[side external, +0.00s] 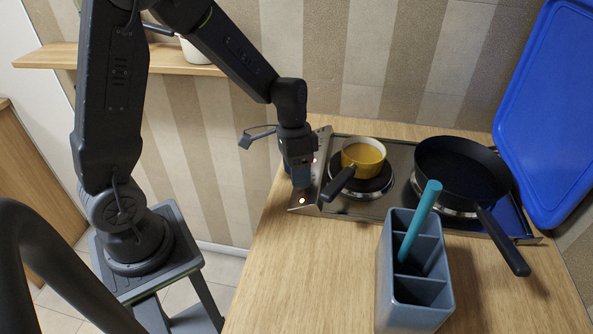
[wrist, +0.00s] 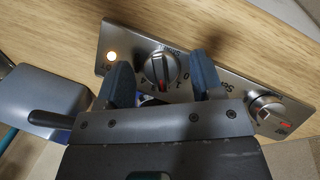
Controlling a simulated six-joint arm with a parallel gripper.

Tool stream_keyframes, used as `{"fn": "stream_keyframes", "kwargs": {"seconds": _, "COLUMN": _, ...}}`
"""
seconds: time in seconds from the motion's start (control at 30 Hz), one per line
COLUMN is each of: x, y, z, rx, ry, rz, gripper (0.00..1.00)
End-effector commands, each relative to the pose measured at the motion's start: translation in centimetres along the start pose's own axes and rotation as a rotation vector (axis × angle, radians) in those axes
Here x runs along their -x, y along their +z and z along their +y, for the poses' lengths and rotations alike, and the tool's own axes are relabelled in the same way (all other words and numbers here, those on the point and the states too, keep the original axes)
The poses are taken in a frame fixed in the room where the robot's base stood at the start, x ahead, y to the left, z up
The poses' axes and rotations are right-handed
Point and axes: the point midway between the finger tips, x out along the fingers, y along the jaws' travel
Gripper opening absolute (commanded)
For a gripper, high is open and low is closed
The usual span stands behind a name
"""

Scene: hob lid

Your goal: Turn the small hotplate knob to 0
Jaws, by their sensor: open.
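In the wrist view a metal control panel (wrist: 215,85) carries two round knobs. One knob (wrist: 160,68) sits between my two blue fingertips; its red mark points toward the bottom of the picture, at the numbers rather than clearly at 0. The lettering above it seems to read "Small" but is blurred. The other knob (wrist: 268,112), with a red mark, lies right of my fingers. My gripper (wrist: 160,77) is open, one finger on each side of the first knob; contact is unclear. In the side view my gripper (side external: 301,184) is down at the panel and hides the knobs.
A lit lamp (side external: 302,201) glows at the panel's near end. A yellow pot (side external: 363,153) stands on the small hotplate, its dark handle reaching toward my gripper. A black frying pan (side external: 462,172), blue lid (side external: 548,105) and grey holder (side external: 412,300) with a teal utensil (side external: 420,220) stand right.

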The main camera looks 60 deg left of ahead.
Motion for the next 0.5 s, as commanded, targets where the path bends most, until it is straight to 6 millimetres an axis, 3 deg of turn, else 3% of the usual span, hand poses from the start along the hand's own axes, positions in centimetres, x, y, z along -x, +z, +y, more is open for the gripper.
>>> {"fn": "stream_keyframes", "kwargs": {"seconds": 0.23, "x": -0.05, "y": 0.00, "z": 0.01, "rx": 0.000, "ry": 0.000, "rz": 0.000, "gripper": 0.60}}
{"fn": "stream_keyframes", "kwargs": {"seconds": 0.5, "x": -0.02, "y": -0.01, "z": 0.00, "rx": 0.000, "ry": 0.000, "rz": 0.000, "gripper": 0.34}}
